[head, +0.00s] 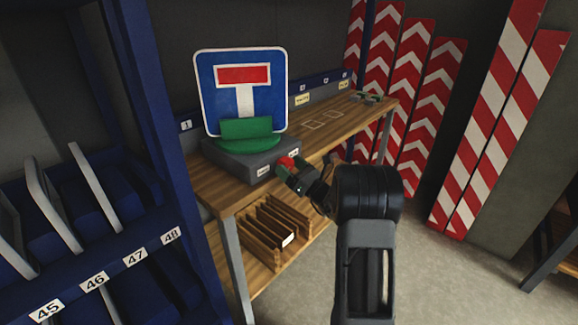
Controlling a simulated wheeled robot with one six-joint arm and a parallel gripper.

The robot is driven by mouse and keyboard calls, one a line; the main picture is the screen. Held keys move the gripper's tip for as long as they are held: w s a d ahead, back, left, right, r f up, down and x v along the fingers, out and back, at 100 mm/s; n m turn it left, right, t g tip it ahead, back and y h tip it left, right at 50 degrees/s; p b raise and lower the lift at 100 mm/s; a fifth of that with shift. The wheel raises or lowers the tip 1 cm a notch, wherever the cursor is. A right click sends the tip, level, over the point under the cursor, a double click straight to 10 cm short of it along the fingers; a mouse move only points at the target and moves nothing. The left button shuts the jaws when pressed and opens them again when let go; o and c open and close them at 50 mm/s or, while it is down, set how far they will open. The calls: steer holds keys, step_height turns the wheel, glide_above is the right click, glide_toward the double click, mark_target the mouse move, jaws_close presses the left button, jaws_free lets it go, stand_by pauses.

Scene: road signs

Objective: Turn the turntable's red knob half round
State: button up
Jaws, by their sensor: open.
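The turntable has a dark grey base (236,163) on the wooden bench, with a green round platform (238,144) on top. A blue sign (243,88) with a red bar and white stem stands upright in the green holder on it, its face toward me. The red knob (286,162) shows at the base's right front side. My gripper (291,168) is right at the knob, coming from the lower right, and hides part of it. I cannot tell whether the fingers touch the knob.
The wooden bench (325,122) is mostly clear to the right, with small items (367,97) at its far end. A slotted wooden rack (272,232) sits on the lower shelf. A blue numbered rack (110,262) stands close on the left. Red-white striped boards (432,110) lean behind.

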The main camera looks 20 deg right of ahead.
steer(key=shift+w+a+r, duration=0.15)
steer(key=shift+w+a, duration=0.05)
steer(key=shift+w, duration=0.2)
steer(key=shift+c, duration=0.4)
steer(key=c, duration=0.8)
